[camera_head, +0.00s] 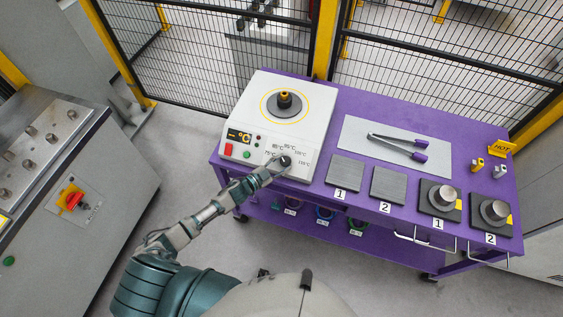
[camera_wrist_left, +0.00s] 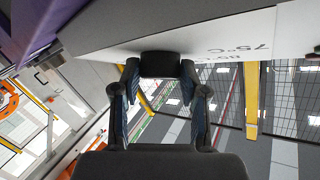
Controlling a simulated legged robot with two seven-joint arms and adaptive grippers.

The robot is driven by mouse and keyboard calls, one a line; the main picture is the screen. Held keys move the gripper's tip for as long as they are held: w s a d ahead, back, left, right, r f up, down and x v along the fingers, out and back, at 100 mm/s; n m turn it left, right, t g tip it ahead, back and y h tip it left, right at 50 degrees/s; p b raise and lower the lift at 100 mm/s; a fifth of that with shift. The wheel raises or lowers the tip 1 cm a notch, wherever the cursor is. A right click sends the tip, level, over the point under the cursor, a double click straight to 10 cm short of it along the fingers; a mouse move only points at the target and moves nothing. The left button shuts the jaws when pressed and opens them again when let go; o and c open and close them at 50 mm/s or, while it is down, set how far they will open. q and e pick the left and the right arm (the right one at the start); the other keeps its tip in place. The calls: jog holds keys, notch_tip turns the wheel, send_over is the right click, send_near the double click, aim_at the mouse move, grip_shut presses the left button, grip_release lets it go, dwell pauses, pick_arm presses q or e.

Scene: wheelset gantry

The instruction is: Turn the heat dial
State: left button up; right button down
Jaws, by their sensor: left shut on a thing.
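The white heater unit (camera_head: 312,100) stands on the left part of the purple table. Its front panel carries the black heat dial (camera_head: 285,161), ringed by printed temperature marks. My left gripper (camera_head: 276,164) reaches the dial from the lower left and is shut on it. In the left wrist view, the black dial (camera_wrist_left: 160,64) sits between the two fingertips, against the white panel with a "75°C" mark. The gripper partly hides the dial in the head view, and I cannot read the dial's setting. My right gripper is not in view.
The heater's top holds a dark round piece (camera_head: 284,102) inside a yellow ring. Tongs (camera_head: 398,145) lie on a grey plate to the right. Numbered dark pads and metal cylinders line the purple table's (camera_head: 325,196) front. A grey cabinet (camera_head: 110,170) stands left; mesh fencing is behind.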

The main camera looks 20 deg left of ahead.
pick_arm(q)
jog(key=shift+w+a+r+m+g+h+p, duration=0.1)
jog(key=shift+m+g+h+p, duration=0.3)
jog(key=shift+m, duration=0.3)
jog(key=shift+g, duration=0.3)
jog(key=o, duration=1.1)
jog(key=v, duration=1.2)
jog(key=shift+f, duration=0.2)
